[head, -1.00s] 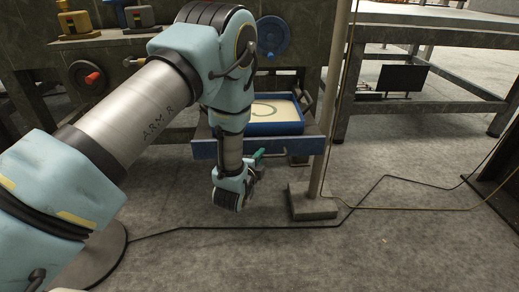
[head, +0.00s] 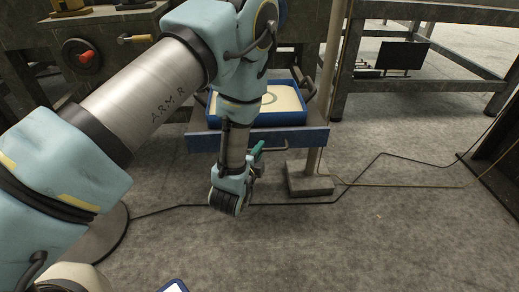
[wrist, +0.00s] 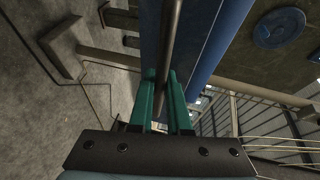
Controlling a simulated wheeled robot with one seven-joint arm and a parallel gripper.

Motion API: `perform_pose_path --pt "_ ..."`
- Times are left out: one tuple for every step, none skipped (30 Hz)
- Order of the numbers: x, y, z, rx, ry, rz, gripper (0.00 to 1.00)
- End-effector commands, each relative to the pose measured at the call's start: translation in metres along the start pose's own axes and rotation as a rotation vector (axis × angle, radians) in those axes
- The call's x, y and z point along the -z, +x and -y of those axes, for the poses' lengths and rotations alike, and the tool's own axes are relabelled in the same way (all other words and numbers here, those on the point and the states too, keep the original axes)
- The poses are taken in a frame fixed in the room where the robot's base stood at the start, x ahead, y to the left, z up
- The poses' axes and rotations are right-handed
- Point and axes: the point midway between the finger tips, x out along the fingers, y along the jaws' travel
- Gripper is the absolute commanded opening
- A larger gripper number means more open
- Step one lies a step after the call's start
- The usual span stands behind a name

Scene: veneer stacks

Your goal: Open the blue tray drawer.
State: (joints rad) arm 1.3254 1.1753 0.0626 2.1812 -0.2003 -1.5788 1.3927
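The drawer (head: 310,138) has a blue front and stands out from under the bench. A blue-rimmed tray (head: 285,119) with a pale inside and a ring-shaped mark sits in it, partly hidden by my arm. My gripper (head: 258,149) is at the drawer front, left of the pole. In the wrist view, the grey bar handle (wrist: 174,35) runs between the teal fingers of my gripper (wrist: 165,75), which look closed around it. The blue drawer front (wrist: 210,45) is just beyond the handle.
Dark cables (head: 370,180) lie on the floor. The bench (head: 105,40) has a red-knobbed wheel (head: 84,57). The grey floor in front is mostly clear.

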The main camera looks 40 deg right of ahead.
Motion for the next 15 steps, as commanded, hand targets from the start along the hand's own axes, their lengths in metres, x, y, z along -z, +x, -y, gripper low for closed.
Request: perform_pose_path --pt "-0.0002 0.0 -0.0003 0.0 0.0 0.0 0.22" --pt "-0.0002 0.0001 -0.0002 0.0 0.0 0.0 0.25" --pt "-0.0002 0.0001 -0.0002 0.0 0.0 0.0 0.29" --pt "-0.0001 0.0002 -0.0001 0.0 0.0 0.0 0.33" --pt "-0.0001 0.0002 -0.0001 0.0 0.0 0.0 0.36" --pt "-0.0001 0.0002 -0.0001 0.0 0.0 0.0 0.41" --pt "-0.0001 0.0002 -0.0001 0.0 0.0 0.0 0.44" --pt "-0.0001 0.0002 0.0 0.0 0.0 0.0 0.45" --pt "-0.0001 0.0002 0.0 0.0 0.0 0.0 0.45" --pt "-0.0001 0.0003 0.0 0.0 0.0 0.0 0.45" --pt "-0.0001 0.0003 0.0 0.0 0.0 0.0 0.45" --pt "-0.0001 0.0003 0.0001 0.0 0.0 0.0 0.45" --pt "0.0 0.0003 0.0001 0.0 0.0 0.0 0.45" --pt "0.0 0.0001 0.0001 0.0 0.0 0.0 0.45" --pt "0.0 -0.0008 0.0 0.0 0.0 0.0 0.45"
